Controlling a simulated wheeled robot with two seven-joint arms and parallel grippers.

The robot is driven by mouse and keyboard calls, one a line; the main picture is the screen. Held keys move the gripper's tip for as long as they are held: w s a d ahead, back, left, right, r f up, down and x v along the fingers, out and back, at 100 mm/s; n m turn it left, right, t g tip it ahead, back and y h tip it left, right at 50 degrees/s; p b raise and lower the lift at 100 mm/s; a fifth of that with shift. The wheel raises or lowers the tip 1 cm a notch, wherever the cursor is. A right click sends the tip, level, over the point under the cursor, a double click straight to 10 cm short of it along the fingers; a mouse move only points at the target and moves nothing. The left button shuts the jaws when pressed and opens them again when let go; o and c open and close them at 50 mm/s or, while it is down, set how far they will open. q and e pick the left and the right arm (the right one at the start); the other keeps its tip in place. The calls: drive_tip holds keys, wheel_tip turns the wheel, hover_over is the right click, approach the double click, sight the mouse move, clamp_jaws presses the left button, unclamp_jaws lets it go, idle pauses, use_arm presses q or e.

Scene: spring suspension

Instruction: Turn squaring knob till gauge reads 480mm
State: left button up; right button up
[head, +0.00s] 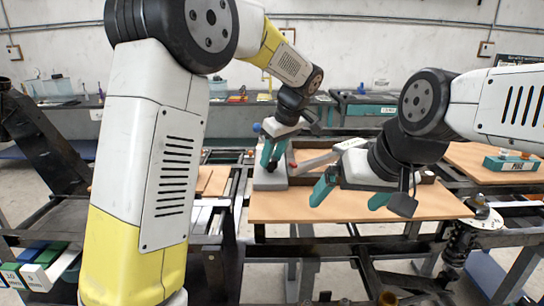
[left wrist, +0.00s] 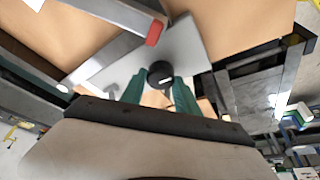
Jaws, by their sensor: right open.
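The black round knob (left wrist: 160,73) with a small white mark sits on a light grey plate (left wrist: 190,50) in the left wrist view. My left gripper (left wrist: 160,84) has its teal fingers on either side of the knob. I cannot tell whether they press on it. In the head view my left gripper (head: 270,156) points down over the grey base (head: 270,180), hiding the knob. My right gripper (head: 350,198) is open and empty above the wooden board, right of the base. No gauge reading is legible in either view.
A grey bar with a red end (left wrist: 154,33) lies beside the knob. The wooden board (head: 300,208) rests on a dark metal frame. A coil spring assembly (head: 462,240) stands at the right. A teal box (head: 510,162) sits on another board at the right.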

use_arm(q)
clamp_jaws()
drive_tip(key=m, duration=0.2)
drive_tip(key=m+h, duration=0.1)
drive_tip(key=m, duration=0.1)
drive_tip(key=m+t+h, duration=0.1)
drive_tip(key=m, duration=0.1)
drive_tip(key=shift+a, duration=0.25)
drive_tip(key=m+h, duration=0.1)
drive_tip(key=m, duration=0.2)
drive_tip(key=shift+a+m+h, duration=0.1)
drive_tip(key=shift+m+h, duration=0.2)
drive_tip(key=shift+m, duration=0.1)
drive_tip(key=m+h, duration=0.1)
drive_tip(key=m, duration=0.2)
drive_tip(key=shift+a+m, duration=0.1)
drive_tip(key=shift+m, duration=0.3)
drive_tip(key=m+h, duration=0.1)
drive_tip(key=m, duration=0.2)
drive_tip(key=m+g+h, duration=0.1)
drive_tip(key=m, duration=0.2)
drive_tip(key=shift+w+a+g, duration=0.1)
drive_tip(key=shift+g, duration=0.2)
drive_tip(key=m+g, duration=0.1)
drive_tip(key=m, duration=0.2)
drive_tip(key=m+g+h, duration=0.1)
drive_tip(key=m, duration=0.3)
drive_tip(key=shift+w, duration=0.15)
drive_tip(key=shift+g, duration=0.3)
